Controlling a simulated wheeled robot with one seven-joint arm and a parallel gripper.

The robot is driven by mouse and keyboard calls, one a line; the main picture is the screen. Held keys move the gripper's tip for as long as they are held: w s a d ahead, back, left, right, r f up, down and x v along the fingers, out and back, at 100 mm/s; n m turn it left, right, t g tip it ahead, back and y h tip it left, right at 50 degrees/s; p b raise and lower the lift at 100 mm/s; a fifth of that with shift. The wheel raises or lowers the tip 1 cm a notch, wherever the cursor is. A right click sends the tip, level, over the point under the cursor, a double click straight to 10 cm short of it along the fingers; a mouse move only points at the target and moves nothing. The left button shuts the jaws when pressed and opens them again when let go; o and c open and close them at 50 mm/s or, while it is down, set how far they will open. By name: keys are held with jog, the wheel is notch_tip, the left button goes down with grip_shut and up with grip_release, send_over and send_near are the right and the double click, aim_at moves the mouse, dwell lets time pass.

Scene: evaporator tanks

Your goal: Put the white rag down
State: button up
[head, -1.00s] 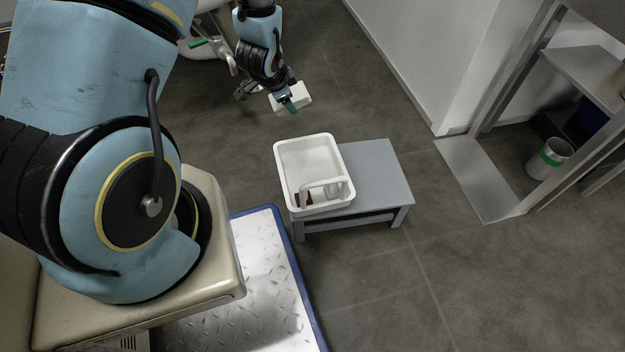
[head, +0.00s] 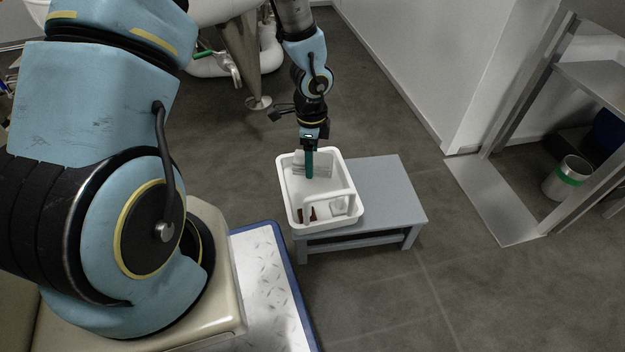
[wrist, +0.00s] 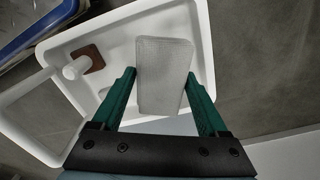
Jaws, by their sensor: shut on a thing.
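The white rag (wrist: 165,75) is a pale, flat, folded piece between the green fingers of my gripper (wrist: 160,82) in the wrist view. My gripper is shut on it. In the head view, the gripper (head: 310,174) points down over the far end of a white handled caddy (head: 287,190), with the rag (head: 326,167) partly hidden behind the finger. The caddy's rim (wrist: 203,38) shows around the rag in the wrist view. I cannot tell whether the rag touches the caddy floor.
The caddy stands on the left part of a grey low table (head: 390,190); the table's right part is bare. A brown item (wrist: 90,58) and a white item (wrist: 74,70) lie in the caddy. A metal frame with shelf (head: 500,200) and a green-banded bin (head: 568,178) stand right.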

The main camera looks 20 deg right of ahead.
notch_tip(320, 180, down, 5)
jog(key=b, duration=0.3)
jog(key=shift+f, duration=0.2)
jog(key=shift+r, duration=0.1)
jog(key=o, duration=1.3)
jog(key=shift+o, duration=0.2)
notch_tip(320, 180, up, 12)
jog(key=p, duration=0.6)
jog(key=shift+p, duration=0.35)
jog(key=w+a+r+n, duration=0.4)
jog(key=a+r+n, duration=0.55)
jog(key=a, duration=0.35)
jog(key=s+a+r+n+t, duration=0.1)
jog(key=s+a+r+n, duration=0.3)
jog(key=a+r+n, duration=0.5)
jog(key=a+n, duration=0.3)
jog(key=n, duration=0.1)
jog(key=shift+s+a+r+t, duration=0.2)
jog(key=shift+r+t, duration=0.1)
jog(key=shift+r, duration=0.1)
